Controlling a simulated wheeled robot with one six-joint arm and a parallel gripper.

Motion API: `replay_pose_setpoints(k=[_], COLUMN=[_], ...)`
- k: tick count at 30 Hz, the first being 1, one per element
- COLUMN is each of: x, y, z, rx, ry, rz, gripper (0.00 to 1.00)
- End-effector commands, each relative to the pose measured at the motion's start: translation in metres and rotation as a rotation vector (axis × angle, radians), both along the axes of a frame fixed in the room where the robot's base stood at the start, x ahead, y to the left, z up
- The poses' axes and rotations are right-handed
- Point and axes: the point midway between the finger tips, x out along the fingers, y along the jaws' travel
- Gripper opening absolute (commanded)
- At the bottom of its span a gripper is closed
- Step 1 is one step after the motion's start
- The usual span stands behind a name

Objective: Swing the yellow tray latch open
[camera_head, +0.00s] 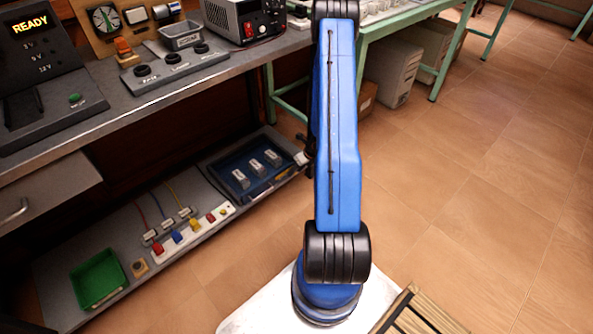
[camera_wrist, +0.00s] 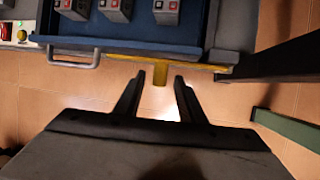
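In the head view the blue tray (camera_head: 222,166) sits on the low shelf, and my arm hides most of the gripper.
A grey handle (camera_wrist: 73,58) is on the tray front, left of the latch. Several small blocks lie in the tray. A dark bar (camera_wrist: 280,60) runs close on the right. On the shelf are a white switch strip (camera_head: 205,227) and a green bin (camera_head: 97,277).

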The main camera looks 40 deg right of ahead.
Motion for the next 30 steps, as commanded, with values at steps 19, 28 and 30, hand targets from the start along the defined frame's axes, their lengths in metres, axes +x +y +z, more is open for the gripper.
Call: replay_pose_setpoints(k=[19,28,30], x=[-0.0002,-0.0003,-0.0004], y=[-0.0007,-0.0045,-0.005], z=[0.0014,0.0075,0.0096], rx=[0.013,0.087,0.114], ry=[0.0,-0.001,-0.001], rz=[0.0,-0.001,-0.001], gripper=[0.0,0.0,0.0])
